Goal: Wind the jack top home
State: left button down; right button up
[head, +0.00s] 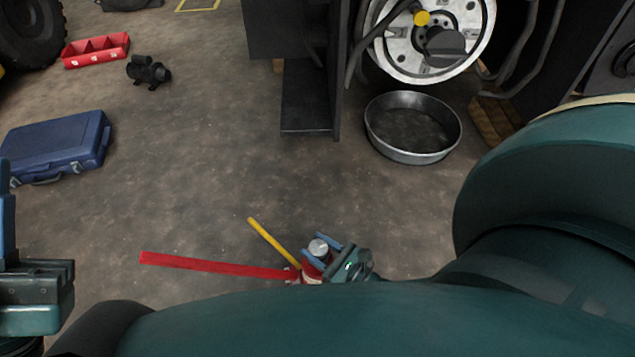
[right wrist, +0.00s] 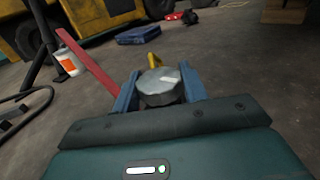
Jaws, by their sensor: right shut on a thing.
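The red bottle jack (head: 313,267) stands upright on the floor in the lower middle of the head view, with a grey round top (head: 318,247). A long red lever (head: 215,265) and a yellow handle (head: 272,241) reach out from it to the left. My right gripper (head: 322,254) is shut on the jack top, one blue finger on each side. In the right wrist view the grey jack top (right wrist: 158,88) sits between the blue fingers. The jack body is partly hidden by the gripper. My left gripper (head: 30,285) is at the left edge, its fingertips partly cut off.
A metal pan (head: 412,155) lies under the wheel hub (head: 432,35) at the upper right. A blue case (head: 58,147), a red tray (head: 96,51) and a black device (head: 148,72) lie on the left floor. The floor around the jack is clear.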

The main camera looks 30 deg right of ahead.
jog(key=shift+h, duration=0.3)
jog(key=o, duration=1)
jog(key=shift+s, duration=0.1)
